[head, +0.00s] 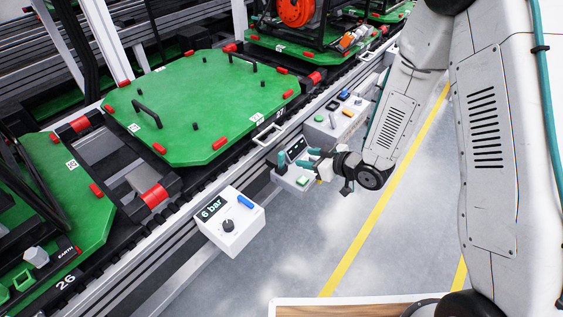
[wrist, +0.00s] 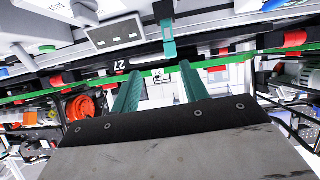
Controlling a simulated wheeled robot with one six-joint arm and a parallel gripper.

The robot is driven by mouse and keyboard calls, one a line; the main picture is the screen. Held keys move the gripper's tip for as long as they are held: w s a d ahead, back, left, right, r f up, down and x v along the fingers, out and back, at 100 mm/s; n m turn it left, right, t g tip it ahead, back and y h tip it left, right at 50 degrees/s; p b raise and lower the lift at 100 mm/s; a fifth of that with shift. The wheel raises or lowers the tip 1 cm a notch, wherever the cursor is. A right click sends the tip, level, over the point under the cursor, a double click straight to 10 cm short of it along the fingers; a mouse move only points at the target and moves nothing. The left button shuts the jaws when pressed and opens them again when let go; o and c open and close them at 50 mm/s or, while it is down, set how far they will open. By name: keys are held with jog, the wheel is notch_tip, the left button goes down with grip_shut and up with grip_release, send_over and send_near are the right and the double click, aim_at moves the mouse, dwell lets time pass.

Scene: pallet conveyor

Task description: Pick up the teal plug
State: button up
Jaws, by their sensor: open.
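The teal plug (head: 282,158) stands at the left of a small grey box with a dark display (head: 296,149) beside the conveyor. In the wrist view, which is upside down, the teal plug (wrist: 168,42) hangs from the top, right of the display (wrist: 115,35). My gripper (head: 311,158) is open, with its teal fingers pointing left toward the box. In the wrist view, my gripper (wrist: 157,75) has a wide empty gap between its fingers, and the plug appears beyond the fingertips, roughly in line with the right finger. They look apart.
A white control box marked 6 bar (head: 228,222) stands nearer, left of my gripper. Another control box (head: 340,123) with several buttons stands beyond it. A green pallet (head: 205,105) sits on the conveyor behind a metal rail. The floor (head: 400,215) on the right is clear.

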aim_at(283, 158)
jog(key=shift+s+a+f+y, duration=0.3)
jog(key=shift+a+f+y, duration=0.1)
jog(key=shift+a+f, duration=0.2)
jog(key=x, duration=0.7)
jog(key=shift+a+f, duration=0.15)
jog(key=shift+a, duration=0.1)
grip_shut()
